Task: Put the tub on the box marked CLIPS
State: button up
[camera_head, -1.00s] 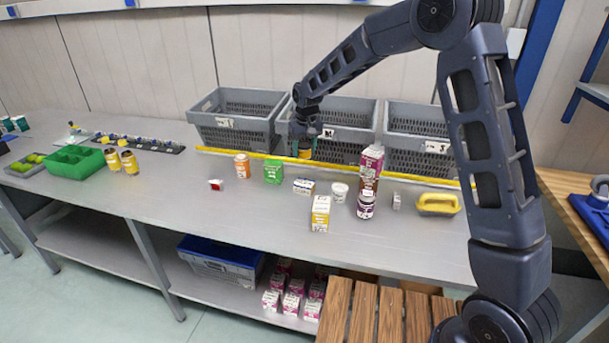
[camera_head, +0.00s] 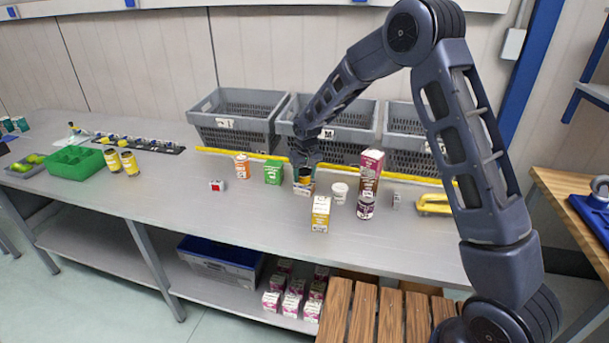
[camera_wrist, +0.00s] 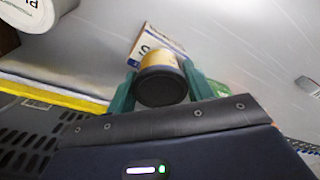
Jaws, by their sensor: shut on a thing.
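My gripper (camera_head: 304,164) is shut on a small yellow tub with a dark lid (camera_wrist: 162,82). In the wrist view the tub sits between the green fingertips (camera_wrist: 160,90). A small white and orange box (camera_head: 303,189) lies on the bench directly below the tub.
A green carton (camera_head: 273,172) stands just left of the box, and a white cup (camera_head: 339,192) to its right. A yellow carton (camera_head: 320,214) stands in front. A tall pink carton (camera_head: 371,163) is farther right. Grey crates (camera_head: 236,108) line the back behind a yellow strip.

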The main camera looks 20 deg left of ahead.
aim_at(306, 172)
jog(key=shift+f, duration=0.15)
jog(key=o, duration=1)
jog(key=r, duration=0.8)
jog(key=s+d+r, duration=0.1)
jog(key=r, duration=0.3)
jog(key=shift+r, duration=0.1)
jog(key=shift+r, duration=0.1)
